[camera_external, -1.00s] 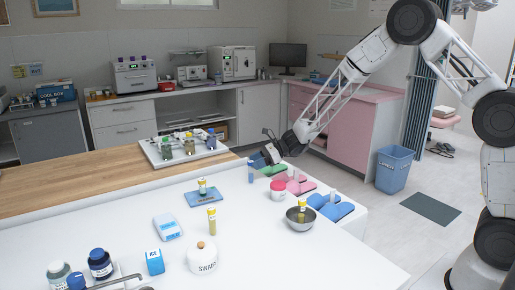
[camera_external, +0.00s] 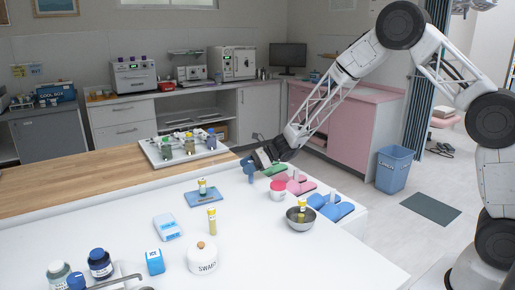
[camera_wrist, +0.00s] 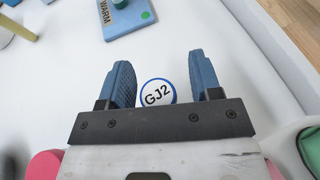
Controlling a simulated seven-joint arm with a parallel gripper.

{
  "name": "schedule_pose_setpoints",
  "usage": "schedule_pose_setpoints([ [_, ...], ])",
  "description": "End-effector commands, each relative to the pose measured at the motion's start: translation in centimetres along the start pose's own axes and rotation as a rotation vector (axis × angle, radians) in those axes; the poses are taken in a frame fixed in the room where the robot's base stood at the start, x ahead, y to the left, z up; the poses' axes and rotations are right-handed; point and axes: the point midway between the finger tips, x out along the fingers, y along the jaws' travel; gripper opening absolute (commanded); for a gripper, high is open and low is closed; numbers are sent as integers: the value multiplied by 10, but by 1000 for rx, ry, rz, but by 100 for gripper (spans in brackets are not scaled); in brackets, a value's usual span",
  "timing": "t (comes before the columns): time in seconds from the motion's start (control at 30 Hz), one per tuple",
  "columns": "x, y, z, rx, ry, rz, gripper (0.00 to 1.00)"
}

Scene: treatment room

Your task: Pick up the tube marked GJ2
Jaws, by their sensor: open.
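The tube marked GJ2 (camera_wrist: 158,92) shows from above in the wrist view as a white round top with a blue ring and the letters GJ2. It lies between my two blue fingers, closer to the left one, with gaps on both sides. The gripper's dark crossbar hides its lower edge. My gripper (camera_wrist: 163,78) is open. In the external view my gripper (camera_external: 249,170) points down at the far edge of the white table. There the blue fingers and the tube cannot be told apart clearly.
A blue WARM pad (camera_wrist: 138,22) holding a tube is ahead in the wrist view; it also shows in the external view (camera_external: 190,197). A red-banded jar (camera_external: 278,190), pink pads (camera_external: 300,187), a steel bowl (camera_external: 292,222) and a green pad (camera_external: 275,170) stand nearby.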

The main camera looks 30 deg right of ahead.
Motion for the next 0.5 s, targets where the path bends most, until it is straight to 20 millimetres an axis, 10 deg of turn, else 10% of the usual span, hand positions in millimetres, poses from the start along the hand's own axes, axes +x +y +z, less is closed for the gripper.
schedule_pose_setpoints([
  [0.5,0,0,0,0,0,0,5],
])
